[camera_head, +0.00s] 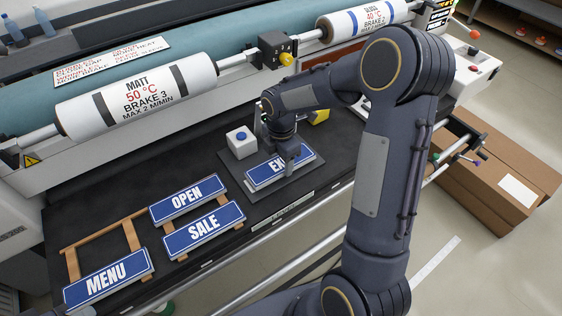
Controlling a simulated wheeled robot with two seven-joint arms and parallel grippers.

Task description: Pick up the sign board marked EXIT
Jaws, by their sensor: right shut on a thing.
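The blue sign board marked EXIT (262,179), with white edges, lies over a dark grey plate on the black table of the machine. Only the letters "EX" show clearly; my gripper hides the rest. My right gripper (291,156) points down at the sign and is shut on it near its right part. I cannot tell whether the sign touches the plate. My left gripper is not in view.
Signs marked OPEN (187,199), SALE (204,231) and MENU (108,281) lie on wooden slats (131,235) to the left. A white box with a blue button (241,143) stands beside EXIT. Large printed rollers (136,97) run behind. Cardboard boxes (480,185) stand right.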

